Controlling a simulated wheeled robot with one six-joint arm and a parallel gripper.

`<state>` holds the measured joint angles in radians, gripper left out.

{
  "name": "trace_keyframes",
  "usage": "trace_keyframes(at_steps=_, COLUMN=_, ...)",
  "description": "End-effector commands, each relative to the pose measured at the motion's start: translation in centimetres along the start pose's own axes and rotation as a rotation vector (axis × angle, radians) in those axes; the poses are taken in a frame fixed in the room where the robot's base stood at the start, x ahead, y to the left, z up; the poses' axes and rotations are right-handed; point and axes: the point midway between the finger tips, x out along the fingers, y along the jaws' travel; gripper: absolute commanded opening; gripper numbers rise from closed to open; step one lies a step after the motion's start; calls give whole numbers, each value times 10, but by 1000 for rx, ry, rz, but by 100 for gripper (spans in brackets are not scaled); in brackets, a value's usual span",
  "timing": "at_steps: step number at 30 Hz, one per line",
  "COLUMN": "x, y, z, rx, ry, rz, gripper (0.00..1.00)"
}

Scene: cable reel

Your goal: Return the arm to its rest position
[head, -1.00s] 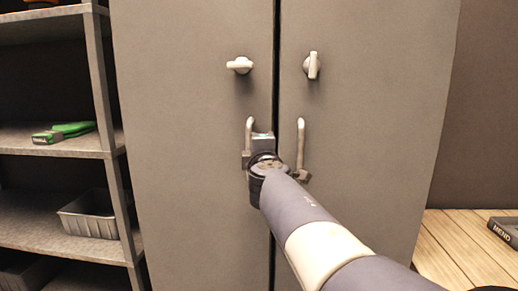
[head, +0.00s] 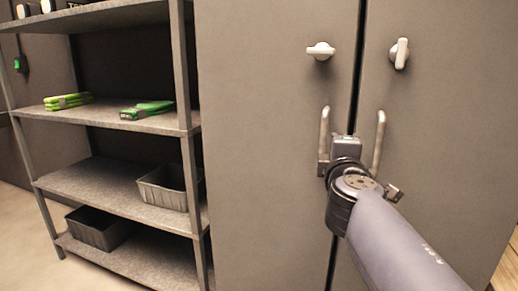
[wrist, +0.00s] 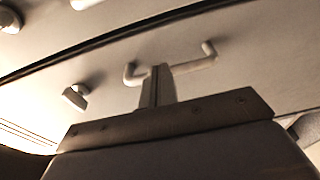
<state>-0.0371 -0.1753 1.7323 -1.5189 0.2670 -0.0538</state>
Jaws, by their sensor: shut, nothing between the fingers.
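My gripper (head: 345,147) is in front of a grey two-door cabinet (head: 270,130), between the two upright door handles in the head view. The wrist hides part of it there. In the wrist view my gripper (wrist: 157,85) has its fingers shut and empty, with one pale door handle (wrist: 190,65) behind them. I cannot tell whether the fingers touch the handle. The left handle (head: 324,132) and right handle (head: 379,140) show in the head view. My arm reaches in from the lower right.
Above the handles are a left knob (head: 320,50), lying level, and a right knob (head: 400,53), upright. Both doors look closed. On the left, a metal shelf (head: 110,120) holds green items (head: 147,109) and grey bins (head: 165,190). Floor (head: 22,225) shows at lower left.

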Motion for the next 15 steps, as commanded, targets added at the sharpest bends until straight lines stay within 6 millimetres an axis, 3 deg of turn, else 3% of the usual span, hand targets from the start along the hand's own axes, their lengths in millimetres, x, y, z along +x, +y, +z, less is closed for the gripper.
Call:
trace_keyframes(at_steps=5, x=8, y=-1, z=0, rx=-1, ry=-2, rz=-2, gripper=0)
trace_keyframes(at_steps=15, x=50, y=-1, z=2, rx=-1, ry=-6, rz=-2, gripper=0)
